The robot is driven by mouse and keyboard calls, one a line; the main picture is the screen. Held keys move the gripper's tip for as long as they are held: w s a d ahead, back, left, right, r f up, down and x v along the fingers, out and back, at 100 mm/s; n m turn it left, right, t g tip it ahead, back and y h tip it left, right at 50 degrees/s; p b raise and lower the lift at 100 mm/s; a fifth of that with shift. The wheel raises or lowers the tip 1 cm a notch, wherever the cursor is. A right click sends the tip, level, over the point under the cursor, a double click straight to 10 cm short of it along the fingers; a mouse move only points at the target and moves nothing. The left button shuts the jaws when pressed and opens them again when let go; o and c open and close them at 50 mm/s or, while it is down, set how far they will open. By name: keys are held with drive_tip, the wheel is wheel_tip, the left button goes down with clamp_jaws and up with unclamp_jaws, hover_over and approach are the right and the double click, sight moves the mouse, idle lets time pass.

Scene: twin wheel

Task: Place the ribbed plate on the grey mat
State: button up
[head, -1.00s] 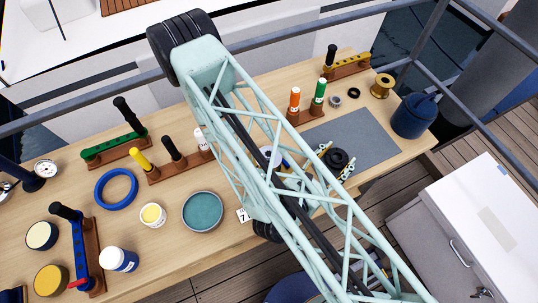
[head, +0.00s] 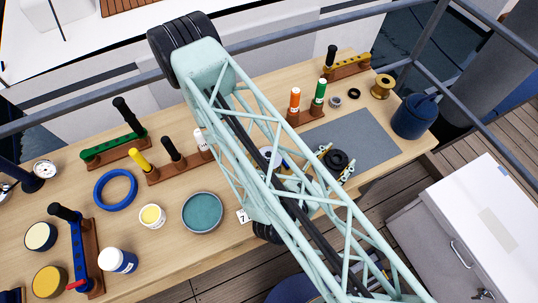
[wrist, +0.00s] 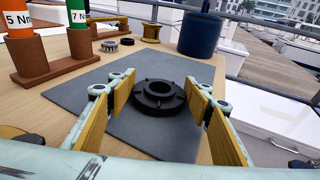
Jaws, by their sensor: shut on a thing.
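The ribbed plate is a round black disc (head: 336,158) with a raised hub and a centre hole. In the wrist view it (wrist: 159,97) lies level between my two yellow-padded fingers. My gripper (wrist: 161,84) is shut on it, with a fingertip at either side. The grey mat (head: 368,136) is under the plate and shows around it in the wrist view (wrist: 95,85). The plate is over the mat's left part in the head view. Whether its underside touches the mat I cannot tell. My arm hides part of the mat's left edge.
Orange (head: 294,101) and green (head: 318,92) handled tools stand in a brown rack behind the mat. A brass spool (head: 382,87) and a dark blue canister (head: 413,116) stand at the back right. The mat's right part is clear.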

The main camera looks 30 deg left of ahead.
sight(331, 165)
drive_tip(key=shift+s+f+b, duration=0.15)
drive_tip(key=shift+f+b, duration=0.3)
drive_tip(key=shift+f, duration=0.4)
drive_tip(key=o, duration=0.9)
drive_tip(key=shift+o, duration=0.2)
drive_tip(key=shift+s, duration=0.2)
drive_tip(key=shift+r+v, duration=0.15)
drive_tip(key=shift+v, duration=0.8)
drive_tip(key=shift+r+v, duration=0.15)
drive_tip(key=shift+v, duration=0.85)
drive_tip(key=shift+s+a+r, duration=0.25)
drive_tip(key=shift+s+r, duration=0.2)
drive_tip(key=shift+s, duration=0.35)
drive_tip(key=shift+s+a+r, duration=0.3)
drive_tip(key=shift+s+r, duration=0.2)
drive_tip(key=shift+s, duration=0.3)
